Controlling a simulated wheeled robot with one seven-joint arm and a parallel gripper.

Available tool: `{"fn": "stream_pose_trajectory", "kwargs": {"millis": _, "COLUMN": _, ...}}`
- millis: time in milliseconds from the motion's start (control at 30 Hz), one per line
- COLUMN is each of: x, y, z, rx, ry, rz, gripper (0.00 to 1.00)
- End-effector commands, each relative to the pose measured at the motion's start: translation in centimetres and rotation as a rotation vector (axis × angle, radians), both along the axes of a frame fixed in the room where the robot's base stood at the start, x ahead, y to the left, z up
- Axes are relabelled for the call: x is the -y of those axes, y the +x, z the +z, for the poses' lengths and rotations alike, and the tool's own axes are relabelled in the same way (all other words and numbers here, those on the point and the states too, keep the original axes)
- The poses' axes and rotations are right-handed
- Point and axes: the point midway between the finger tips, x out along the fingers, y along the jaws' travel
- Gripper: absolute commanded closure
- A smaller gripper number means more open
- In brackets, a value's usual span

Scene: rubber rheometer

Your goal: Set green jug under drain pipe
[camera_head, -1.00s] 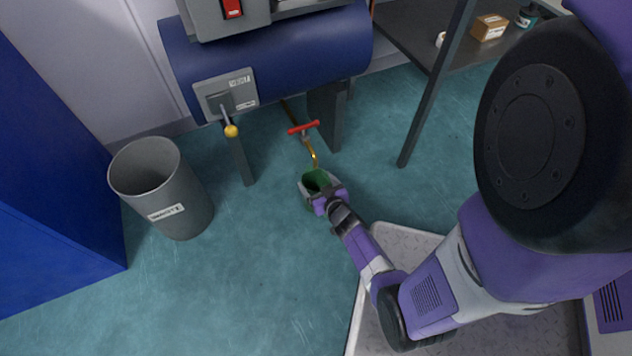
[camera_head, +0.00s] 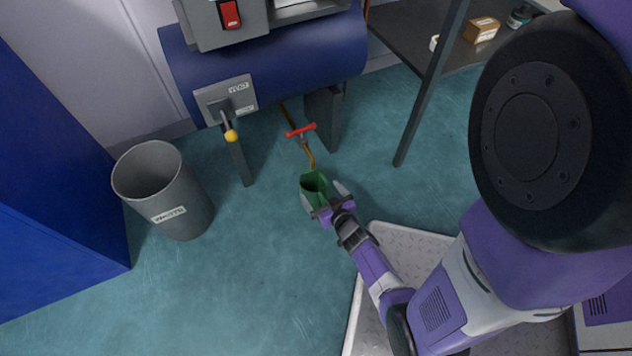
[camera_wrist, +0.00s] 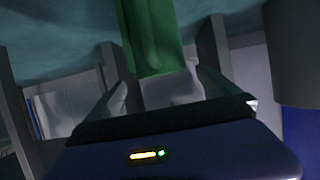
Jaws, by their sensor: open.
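The green jug (camera_head: 314,184) is on the floor below the blue tank, with its open top toward the head camera. The brass drain pipe (camera_head: 311,158) with a red handle (camera_head: 301,130) ends close above the jug's far rim; I cannot tell whether the mouth is exactly over the opening. My gripper (camera_head: 322,201) is open at the jug's near side, its fingers spread apart to either side of it. In the wrist view the green jug (camera_wrist: 157,35) shows between the fingers (camera_wrist: 165,85), with a gap on both sides.
A grey waste bin (camera_head: 163,190) stands to the left, beside a blue cabinet (camera_head: 55,170). The blue tank (camera_head: 290,50) has a yellow-knobbed lever (camera_head: 231,134) and dark legs (camera_head: 322,120) near the pipe. A dark shelf (camera_head: 425,40) stands right. The front floor is clear.

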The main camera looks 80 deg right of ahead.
Motion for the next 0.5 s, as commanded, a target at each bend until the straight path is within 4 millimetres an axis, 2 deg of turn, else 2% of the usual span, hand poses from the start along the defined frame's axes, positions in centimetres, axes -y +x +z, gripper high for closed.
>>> {"fn": "stream_pose_trajectory", "kwargs": {"millis": 33, "x": -1.0, "y": -0.6, "z": 0.8, "rx": 0.0, "ry": 0.002, "rz": 0.003, "gripper": 0.0}}
{"fn": "stream_pose_trajectory", "kwargs": {"millis": 233, "x": -3.1, "y": -2.6, "z": 1.8, "rx": 0.0, "ry": 0.001, "rz": 0.001, "gripper": 0.0}}
{"fn": "stream_pose_trajectory", "kwargs": {"millis": 433, "x": -4.4, "y": -3.3, "z": 2.4, "rx": 0.001, "ry": -0.002, "rz": 0.008, "gripper": 0.0}}
{"fn": "stream_pose_trajectory", "kwargs": {"millis": 500, "x": -5.6, "y": -3.1, "z": 3.0, "rx": 0.002, "ry": -0.006, "rz": 0.029, "gripper": 0.0}}
